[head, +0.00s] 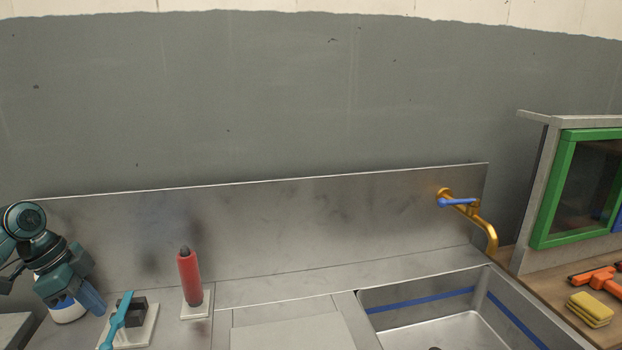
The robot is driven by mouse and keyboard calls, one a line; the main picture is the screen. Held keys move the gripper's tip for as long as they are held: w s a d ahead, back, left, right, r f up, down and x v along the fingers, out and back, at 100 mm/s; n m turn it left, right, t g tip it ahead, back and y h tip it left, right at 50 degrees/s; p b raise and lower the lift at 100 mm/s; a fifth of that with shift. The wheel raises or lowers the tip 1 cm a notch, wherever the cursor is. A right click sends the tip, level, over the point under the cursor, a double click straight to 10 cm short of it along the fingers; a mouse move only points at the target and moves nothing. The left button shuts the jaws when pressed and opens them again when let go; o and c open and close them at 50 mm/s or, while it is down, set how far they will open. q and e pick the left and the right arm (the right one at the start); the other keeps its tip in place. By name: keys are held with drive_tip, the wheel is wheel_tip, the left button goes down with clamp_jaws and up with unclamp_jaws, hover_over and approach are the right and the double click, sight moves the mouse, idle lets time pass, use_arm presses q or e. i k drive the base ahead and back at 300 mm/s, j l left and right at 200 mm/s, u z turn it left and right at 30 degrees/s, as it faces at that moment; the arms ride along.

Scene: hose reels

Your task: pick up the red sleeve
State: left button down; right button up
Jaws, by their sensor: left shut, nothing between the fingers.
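The red sleeve (188,277) is an upright red cylinder with a dark tip showing at its top. It stands on a small white plate (195,309) on the metal counter, left of the middle in the head view. My left gripper (93,302) is at the left edge of the view, to the left of the sleeve and apart from it. It is shut and empty. My right gripper is not in view.
A teal lever (117,320) and a dark block sit on a white plate between my left gripper and the sleeve. A sink (440,322) with a brass tap (484,226) is at right. Further right are a green-framed cabinet (565,190), yellow sponges (590,309) and an orange tool (598,279).

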sight(188, 268)
drive_tip(key=k+l, duration=0.2)
drive_tip(key=k, duration=0.25)
drive_tip(key=k+l, duration=0.25)
drive_tip(key=k, duration=0.15)
